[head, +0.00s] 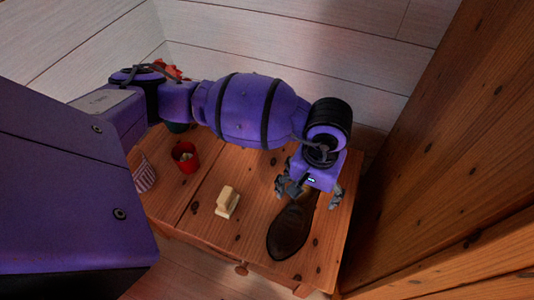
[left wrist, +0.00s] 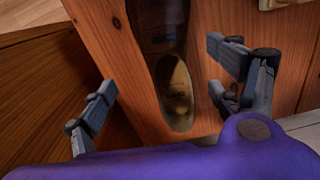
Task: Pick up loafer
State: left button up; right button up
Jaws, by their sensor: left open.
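The dark brown loafer (head: 289,230) lies on the right part of the wooden table, its long axis running toward the wall. In the left wrist view the loafer (left wrist: 158,72) shows its dark opening and tan inside, between the two fingers. My left gripper (head: 309,194) is open and empty over the loafer's far end, with a finger to each side. That end is partly hidden under the gripper in the head view. The fingers of the left gripper (left wrist: 163,78) appear apart from the loafer in the left wrist view. My right gripper is not in view.
On the wooden table (head: 200,218) stand a pale block-like object (head: 227,203), a red cup (head: 185,158) and a striped item (head: 144,177). A tall wooden panel (head: 450,150) rises close to the table's right side. A white plank wall (head: 300,50) stands behind.

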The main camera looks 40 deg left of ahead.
aim_at(303, 203)
pick_arm(q)
notch_tip(303, 203, down, 3)
jog(key=shift+a+b, duration=0.15)
jog(key=shift+b, duration=0.25)
jog(key=f, duration=0.3)
jog(key=f+b, duration=0.1)
jog(key=shift+w+a+f, duration=0.1)
jog(key=shift+a+f, duration=0.2)
jog(key=shift+f, duration=0.05)
jog(key=shift+d+r, duration=0.1)
jog(key=c, duration=1.6)
jog(key=shift+r, duration=0.1)
